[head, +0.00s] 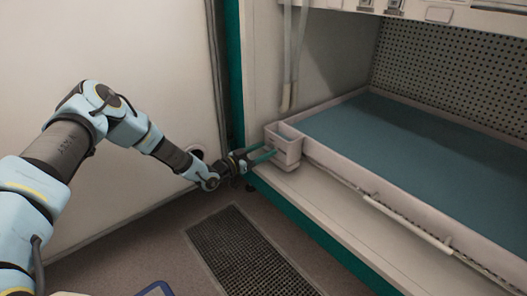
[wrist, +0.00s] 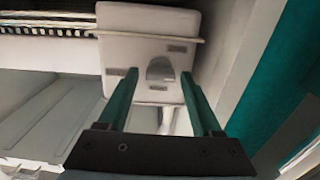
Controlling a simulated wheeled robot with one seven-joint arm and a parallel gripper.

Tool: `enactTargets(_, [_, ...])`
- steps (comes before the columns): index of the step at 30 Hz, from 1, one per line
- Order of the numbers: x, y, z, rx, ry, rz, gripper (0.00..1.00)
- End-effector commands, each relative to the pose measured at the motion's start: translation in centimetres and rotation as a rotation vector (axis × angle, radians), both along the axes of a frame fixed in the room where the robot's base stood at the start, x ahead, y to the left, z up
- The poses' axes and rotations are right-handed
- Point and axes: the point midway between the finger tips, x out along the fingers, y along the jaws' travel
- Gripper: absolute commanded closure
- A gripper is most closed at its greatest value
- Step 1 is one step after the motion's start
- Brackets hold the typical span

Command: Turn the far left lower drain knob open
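My gripper (head: 268,153) is at the far left corner of the chamber in the head view, reaching toward a small pale box (head: 284,148). In the wrist view its two green fingers (wrist: 159,74) are spread, with a gap between them. The box (wrist: 149,22) faces the fingers there. A grey rounded piece (wrist: 160,69), which looks like the drain knob, sits on its face between the fingertips in the picture. Neither finger appears to touch it, though depth is hard to judge. The knob cannot be made out in the head view.
A blue-lined tray (head: 335,166) fills the chamber right of the box, with a pale ledge (head: 330,212) below it. A teal post (head: 235,85) and a hanging pale strip (head: 288,90) stand close to my gripper. A dark floor grate (head: 245,250) lies below.

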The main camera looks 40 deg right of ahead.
Motion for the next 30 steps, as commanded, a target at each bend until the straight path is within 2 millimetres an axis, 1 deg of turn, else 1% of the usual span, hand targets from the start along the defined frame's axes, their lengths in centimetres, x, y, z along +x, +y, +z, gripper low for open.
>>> enactTargets(1, [0.0, 0.01, -0.01, 0.0, 0.0, 0.0, 0.41])
enactTargets(2, [0.0, 0.02, -0.01, 0.0, 0.0, 0.0, 0.44])
enactTargets(17, [0.01, 0.03, -0.01, 0.0, 0.0, 0.0, 1.0])
enactTargets(25, [0.0, 0.03, -0.01, 0.0, -0.007, 0.0, 1.0])
enactTargets(30, [-0.05, 0.0, 0.0, -0.002, -0.051, -0.001, 1.0])
